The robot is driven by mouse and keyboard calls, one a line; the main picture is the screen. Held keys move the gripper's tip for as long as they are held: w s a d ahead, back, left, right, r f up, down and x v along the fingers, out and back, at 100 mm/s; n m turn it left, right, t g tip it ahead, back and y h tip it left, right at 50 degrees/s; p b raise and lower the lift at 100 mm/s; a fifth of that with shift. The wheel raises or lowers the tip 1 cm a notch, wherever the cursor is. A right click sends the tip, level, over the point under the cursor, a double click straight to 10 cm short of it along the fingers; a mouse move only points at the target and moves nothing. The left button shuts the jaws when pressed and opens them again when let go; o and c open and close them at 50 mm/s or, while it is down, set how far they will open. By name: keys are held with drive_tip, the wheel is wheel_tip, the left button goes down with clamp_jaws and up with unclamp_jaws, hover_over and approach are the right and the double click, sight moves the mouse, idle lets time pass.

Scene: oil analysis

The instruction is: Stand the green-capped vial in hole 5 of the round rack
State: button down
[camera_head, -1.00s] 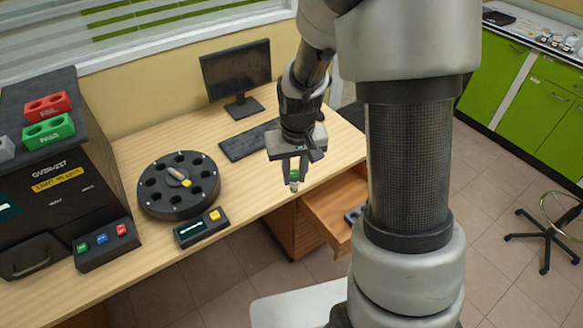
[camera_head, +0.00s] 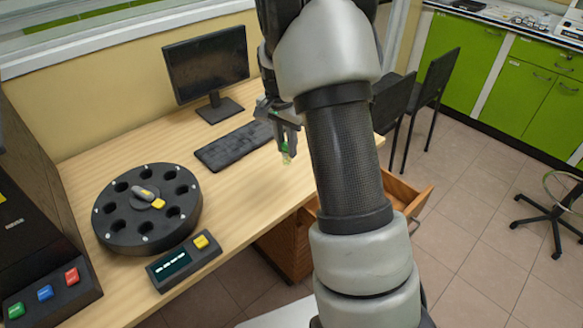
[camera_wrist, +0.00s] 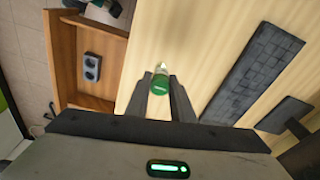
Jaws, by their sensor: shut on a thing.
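The green-capped vial (camera_wrist: 160,80) is between the fingertips of my gripper (camera_wrist: 162,92) in the wrist view, its green cap toward the camera. My gripper is shut on it. In the head view, my gripper (camera_head: 287,138) holds the vial (camera_head: 286,155) to the right of the keyboard. The round rack (camera_head: 130,237) is a black disc with several holes near its rim and a yellow and grey knob at its centre. It stands on the desk, left of my gripper and apart from it. The hole numbers are too small to read.
A control box (camera_head: 185,262) with a yellow button stands in front of the rack. A keyboard (camera_head: 235,146) and a monitor (camera_head: 206,63) are behind. A black machine with coloured buttons (camera_head: 45,293) is at left. An open drawer (camera_head: 408,195) juts out at right.

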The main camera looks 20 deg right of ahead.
sight(287, 164)
wheel_tip(287, 164, down, 8)
drive_tip(key=shift+s+r+b, duration=0.1)
drive_tip(key=shift+r+b, duration=0.1)
drive_tip(key=shift+b, duration=0.4)
drive_tip(key=shift+f, duration=0.15)
drive_tip(key=c, duration=1.5)
unclamp_jaws()
drive_tip(key=shift+c, duration=0.2)
